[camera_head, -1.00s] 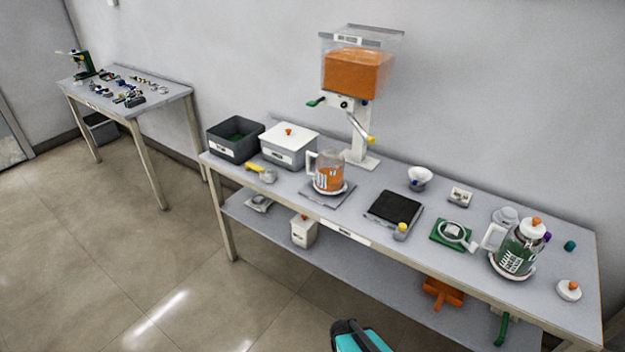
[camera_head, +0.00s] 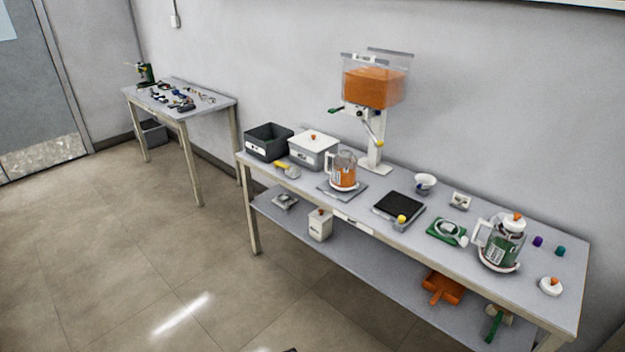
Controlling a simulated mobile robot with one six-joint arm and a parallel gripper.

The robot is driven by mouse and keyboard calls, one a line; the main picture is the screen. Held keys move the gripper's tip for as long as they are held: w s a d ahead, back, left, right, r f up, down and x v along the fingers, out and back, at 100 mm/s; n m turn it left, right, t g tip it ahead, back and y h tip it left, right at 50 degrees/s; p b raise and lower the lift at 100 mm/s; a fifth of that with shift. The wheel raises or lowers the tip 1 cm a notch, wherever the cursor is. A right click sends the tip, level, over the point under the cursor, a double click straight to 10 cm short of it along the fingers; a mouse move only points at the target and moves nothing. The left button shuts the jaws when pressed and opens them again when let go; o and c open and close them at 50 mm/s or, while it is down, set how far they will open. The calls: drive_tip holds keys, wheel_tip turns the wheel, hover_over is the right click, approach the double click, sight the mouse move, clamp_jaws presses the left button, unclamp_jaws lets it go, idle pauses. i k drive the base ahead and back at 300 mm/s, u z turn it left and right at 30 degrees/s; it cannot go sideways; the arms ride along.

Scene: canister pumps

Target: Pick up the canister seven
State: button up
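Two clear canisters with white handles stand upright on the long table. One canister (camera_head: 343,172) holds orange contents and has no lid that I can see; it stands on a grey pad in the middle. The other canister (camera_head: 497,248) has green contents, a white lid with an orange knob, and a white base ring, at the right. Both carry labels, but they are too small to read, so I cannot tell which is number seven. My gripper is not in view.
The long table (camera_head: 555,312) holds a dark bin (camera_head: 268,142), a white lidded box (camera_head: 313,152), a hopper (camera_head: 373,85) with orange contents, a black-topped scale (camera_head: 398,208) and a loose lid (camera_head: 551,286). A smaller table (camera_head: 208,109) stands at the left. The floor in front is clear.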

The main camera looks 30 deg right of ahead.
sight(342, 174)
drive_tip(key=u, duration=0.2)
drive_tip(key=k, duration=0.65)
drive_tip(key=u, duration=1)
drive_tip(key=i, duration=2.25)
drive_tip(key=z, duration=0.8)
drive_tip(key=i, duration=0.55)
drive_tip(key=z, duration=0.75)
drive_tip(key=i, duration=0.5)
drive_tip(key=z, duration=0.2)
